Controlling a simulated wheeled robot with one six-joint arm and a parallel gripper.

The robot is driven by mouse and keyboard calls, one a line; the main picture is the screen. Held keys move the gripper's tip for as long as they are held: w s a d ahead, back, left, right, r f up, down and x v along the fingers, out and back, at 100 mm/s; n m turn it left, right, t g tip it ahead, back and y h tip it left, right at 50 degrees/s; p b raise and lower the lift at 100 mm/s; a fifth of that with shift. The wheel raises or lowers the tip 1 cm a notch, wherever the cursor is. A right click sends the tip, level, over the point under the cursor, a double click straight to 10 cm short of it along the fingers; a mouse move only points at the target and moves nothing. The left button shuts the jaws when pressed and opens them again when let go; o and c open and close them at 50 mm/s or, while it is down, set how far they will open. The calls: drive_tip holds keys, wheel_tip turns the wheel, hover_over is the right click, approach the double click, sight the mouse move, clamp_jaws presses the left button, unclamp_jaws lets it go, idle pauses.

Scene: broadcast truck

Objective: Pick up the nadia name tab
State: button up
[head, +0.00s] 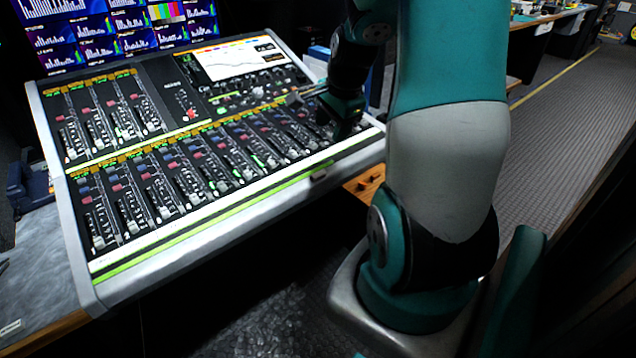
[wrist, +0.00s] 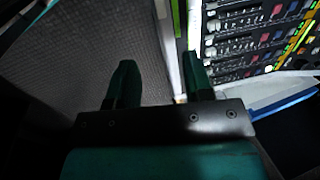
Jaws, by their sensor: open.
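I cannot make out any tab with the name nadia that I can read. A small pale label (head: 10,328) lies on the grey desk at the far lower left of the head view; its writing is too small to read. My gripper (wrist: 158,64) is open, with its two teal fingers apart and nothing between them. In the head view it hangs over the right part of the mixing console (head: 75,215), far from the pale label. The console also shows at the right of the wrist view (wrist: 237,46).
Screens (head: 110,28) stand behind the console. The grey desk (head: 40,285) left of the console is mostly clear. A wooden surface with a dark object (head: 368,183) sits right of the console. Open floor (head: 565,130) runs along the right.

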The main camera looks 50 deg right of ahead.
hover_over(319, 173)
drive_tip(key=s, duration=0.2)
wheel_tip(319, 173, down, 10)
drive_tip(key=shift+a+x, duration=0.15)
drive_tip(key=shift+x, duration=1.25)
drive_tip(key=shift+a+x, duration=0.15)
drive_tip(key=shift+x, duration=1.25)
drive_tip(key=shift+w+r, duration=0.1)
drive_tip(key=shift+w, duration=0.1)
clamp_jaws()
